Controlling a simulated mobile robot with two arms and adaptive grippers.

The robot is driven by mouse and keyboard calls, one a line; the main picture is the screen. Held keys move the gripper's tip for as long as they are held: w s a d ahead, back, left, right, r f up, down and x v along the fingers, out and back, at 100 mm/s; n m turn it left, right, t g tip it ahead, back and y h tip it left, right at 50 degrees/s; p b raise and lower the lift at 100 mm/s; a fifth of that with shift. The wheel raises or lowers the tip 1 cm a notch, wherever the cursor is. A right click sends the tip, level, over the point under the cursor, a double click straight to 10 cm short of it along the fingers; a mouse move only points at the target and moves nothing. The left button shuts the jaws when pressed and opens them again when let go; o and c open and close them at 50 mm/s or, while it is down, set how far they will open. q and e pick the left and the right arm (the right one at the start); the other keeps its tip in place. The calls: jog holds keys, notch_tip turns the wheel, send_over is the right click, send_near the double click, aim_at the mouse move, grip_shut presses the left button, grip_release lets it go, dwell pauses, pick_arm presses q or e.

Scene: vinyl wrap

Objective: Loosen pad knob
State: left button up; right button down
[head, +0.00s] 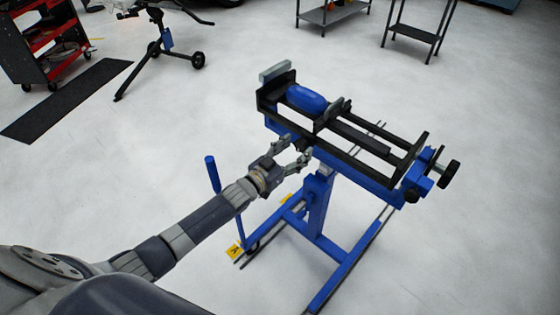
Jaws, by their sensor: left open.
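A blue stand (318,205) carries a black clamp-like frame (375,160) with a blue cylindrical part (306,98) and grey pads. A small dark knob-like part (304,144) sits on the frame's near side; I cannot tell for certain that it is the pad knob. My left gripper (298,149) is open beside it, with fingertips near either side. Whether they touch it is too small to tell. Black knobs also sit at the frame's right end, one of them sticking out on a rod (453,173). My right gripper is out of view.
A blue upright handle (212,173) rises left of the stand, close to my left arm. The stand's legs spread over the light floor. A red tool cart (50,45), a black mat (68,100) and grey shelves (414,35) stand farther back.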

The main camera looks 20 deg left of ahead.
pick_arm(q)
jog(key=v, duration=1)
jog(key=shift+s, duration=0.4)
jog(key=shift+a, duration=0.15)
jog(key=s+a+f+n+g+y, duration=0.15)
jog(key=s+f, duration=0.35)
jog(key=f, duration=0.5)
jog(key=s+a+f+g+y, duration=0.25)
jog(key=s+f, duration=0.25)
jog(key=f, duration=0.6)
jog(key=s+a+f+n+g+y, duration=0.1)
jog(key=s+f+g, duration=0.3)
jog(key=f, duration=0.6)
jog(key=s+d+f+g, duration=0.2)
jog(key=s+f, duration=0.3)
jog(key=s, duration=0.6)
jog(key=s+d+f+g, duration=0.2)
jog(key=s+f, duration=0.4)
jog(key=s, duration=0.5)
jog(key=s+d+f+g+y, duration=0.1)
jog(key=s+f+g, duration=0.3)
jog(key=s, duration=0.7)
jog(key=shift+s+d+f+m, duration=0.4)
jog(key=shift+d+f, duration=0.1)
jog(key=shift+f, duration=0.35)
